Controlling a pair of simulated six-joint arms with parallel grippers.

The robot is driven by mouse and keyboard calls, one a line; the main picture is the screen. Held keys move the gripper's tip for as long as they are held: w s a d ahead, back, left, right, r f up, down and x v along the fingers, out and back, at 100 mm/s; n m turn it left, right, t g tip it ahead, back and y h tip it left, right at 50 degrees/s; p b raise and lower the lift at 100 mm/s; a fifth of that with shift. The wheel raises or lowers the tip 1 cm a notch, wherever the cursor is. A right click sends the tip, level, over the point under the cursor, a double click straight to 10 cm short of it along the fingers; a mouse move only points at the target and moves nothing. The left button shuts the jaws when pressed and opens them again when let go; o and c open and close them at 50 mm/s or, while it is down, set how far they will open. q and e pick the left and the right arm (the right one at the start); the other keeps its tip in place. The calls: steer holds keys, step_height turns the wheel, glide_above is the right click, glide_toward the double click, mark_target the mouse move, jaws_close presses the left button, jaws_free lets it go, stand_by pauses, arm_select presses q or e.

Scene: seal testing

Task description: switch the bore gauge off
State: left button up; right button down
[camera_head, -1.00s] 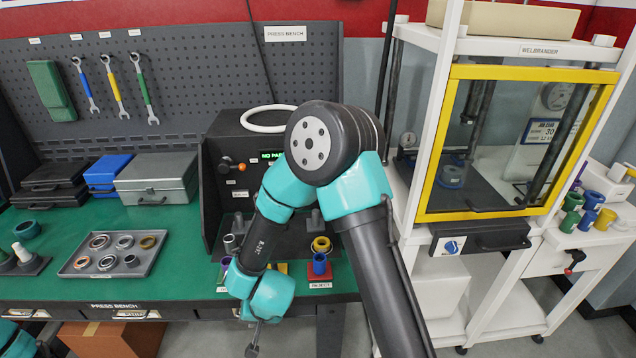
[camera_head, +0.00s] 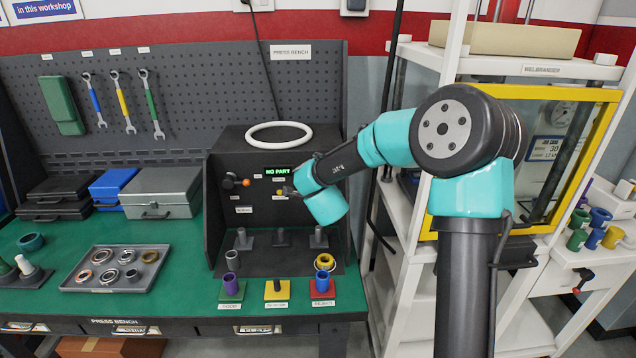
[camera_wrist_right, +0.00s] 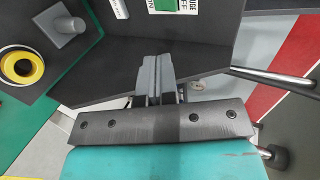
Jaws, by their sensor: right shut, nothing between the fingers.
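The bore gauge is a black box (camera_head: 228,150) on the bench, with a lit green display (camera_head: 278,170) reading "NO PART". An orange knob (camera_head: 245,183) on a dark mount sits left on its face. My right gripper (camera_head: 287,191) is at the face just below the display, right of the knob. The wrist view shows its grey fingers (camera_wrist_right: 155,72) together and empty, near the dark panel. A partly cropped white label (camera_wrist_right: 181,6) there ends in "FF". Contact with the face cannot be told, and my forearm hides part of the box's right side. My left gripper is out of view.
Posts (camera_head: 243,240) stand at the box's foot. A tray of rings (camera_head: 115,270) lies left. A white ring (camera_head: 279,133) lies on top of the box.

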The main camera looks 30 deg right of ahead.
steer(key=shift+w, duration=0.1)
steer(key=w+r+x, duration=0.1)
steer(key=r+x, duration=0.1)
steer(key=x, duration=1.1)
steer(key=shift+d, duration=0.2)
steer(key=shift+f, duration=0.1)
steer(key=shift+w+d, duration=0.1)
steer(key=shift+w, duration=0.25)
steer(key=shift+r, duration=0.25)
steer(key=shift+r, duration=0.65)
